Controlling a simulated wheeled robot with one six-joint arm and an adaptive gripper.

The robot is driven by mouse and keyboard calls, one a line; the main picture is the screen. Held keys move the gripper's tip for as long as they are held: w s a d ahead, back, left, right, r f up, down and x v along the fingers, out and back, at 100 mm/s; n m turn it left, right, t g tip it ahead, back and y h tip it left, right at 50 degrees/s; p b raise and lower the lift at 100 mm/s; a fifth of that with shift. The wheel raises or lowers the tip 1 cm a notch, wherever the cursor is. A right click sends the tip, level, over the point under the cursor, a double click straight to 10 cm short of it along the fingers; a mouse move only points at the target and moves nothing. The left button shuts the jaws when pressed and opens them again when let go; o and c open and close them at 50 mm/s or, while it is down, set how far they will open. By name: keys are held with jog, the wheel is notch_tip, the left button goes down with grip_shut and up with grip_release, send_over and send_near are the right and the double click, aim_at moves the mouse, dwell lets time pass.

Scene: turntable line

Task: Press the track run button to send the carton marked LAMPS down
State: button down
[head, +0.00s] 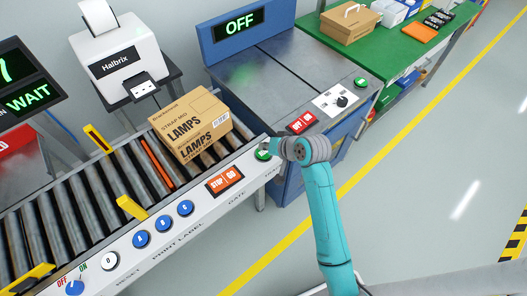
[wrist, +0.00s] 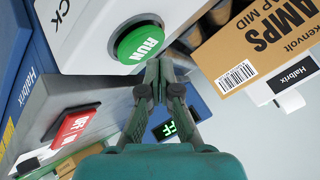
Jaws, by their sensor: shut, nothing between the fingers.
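The carton marked LAMPS (head: 205,108) sits on the roller track (head: 75,207), near its right end. It also shows in the wrist view (wrist: 255,45). The green RUN button (head: 263,155) is on the track's front rail, right of the STOP/GO switch. In the wrist view the RUN button (wrist: 138,42) is large and near. My gripper (wrist: 158,72) is shut and empty, with its fingertips close to the button's lower right edge. I cannot tell if they touch it. In the head view my gripper (head: 270,147) is over the button's right side and partly hides it.
A red STOP/GO switch (head: 224,181) and blue buttons (head: 163,223) line the rail. A grey-topped machine (head: 265,85) with an OFF display (head: 238,27) stands beyond the track. Its red switch (head: 302,122) is near my wrist. A Halbrix printer (head: 118,62) stands behind. Floor at right is clear.

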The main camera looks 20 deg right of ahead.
aim_at(265, 153)
jog(key=shift+f, duration=0.1)
jog(key=shift+f, duration=0.35)
jog(key=shift+f, duration=0.5)
dwell(1.1)
jog(key=shift+r, duration=0.95)
jog(key=shift+r, duration=0.15)
jog(key=shift+r, duration=2.35)
